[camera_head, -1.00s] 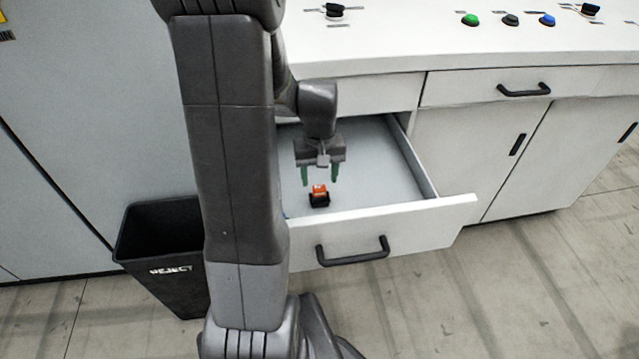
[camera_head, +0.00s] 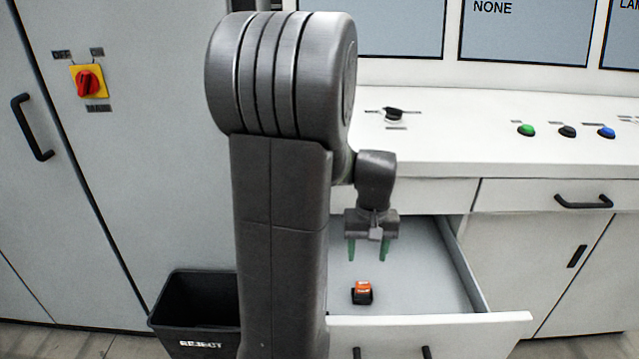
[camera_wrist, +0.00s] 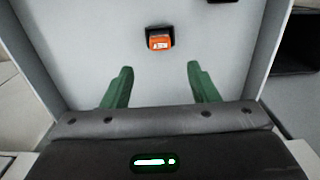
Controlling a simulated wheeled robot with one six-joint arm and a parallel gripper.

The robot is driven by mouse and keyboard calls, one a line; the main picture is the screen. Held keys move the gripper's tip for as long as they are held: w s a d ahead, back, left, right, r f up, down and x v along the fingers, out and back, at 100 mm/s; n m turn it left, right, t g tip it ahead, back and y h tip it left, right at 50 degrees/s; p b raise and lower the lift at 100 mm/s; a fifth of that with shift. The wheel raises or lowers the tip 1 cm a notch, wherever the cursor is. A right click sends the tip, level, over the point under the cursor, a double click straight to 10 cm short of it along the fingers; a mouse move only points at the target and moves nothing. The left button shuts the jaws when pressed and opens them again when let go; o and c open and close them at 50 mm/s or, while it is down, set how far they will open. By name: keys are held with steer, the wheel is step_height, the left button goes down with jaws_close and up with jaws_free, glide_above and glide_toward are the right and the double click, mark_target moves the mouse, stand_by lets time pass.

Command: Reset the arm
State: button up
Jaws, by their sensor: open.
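My gripper (camera_head: 368,250) hangs above the open drawer with its two green fingers apart and nothing between them. The wrist view also shows the open gripper (camera_wrist: 157,88), its fingers pointing toward the drawer floor. A small orange and black object (camera_head: 362,291) rests on the drawer floor below the fingertips, apart from them. It also shows in the wrist view (camera_wrist: 159,40), beyond the fingertips, with a white label on its orange face. My arm hides the drawer's left side in the head view.
The open drawer (camera_head: 430,322) juts out from the white console. A black bin marked REJECT (camera_head: 195,300) stands at the left, partly behind my arm. A red rotary switch (camera_head: 88,82) is on the left cabinet. Buttons and a knob (camera_head: 393,114) sit on the console top.

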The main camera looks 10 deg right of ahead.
mark_target(363, 284)
step_height(363, 284, down, 11)
steer(key=shift+f+b, duration=0.2)
steer(key=shift+b, duration=0.5)
steer(key=shift+r+p, duration=0.3)
steer(key=shift+r, duration=1.6)
steer(key=shift+f, duration=0.1)
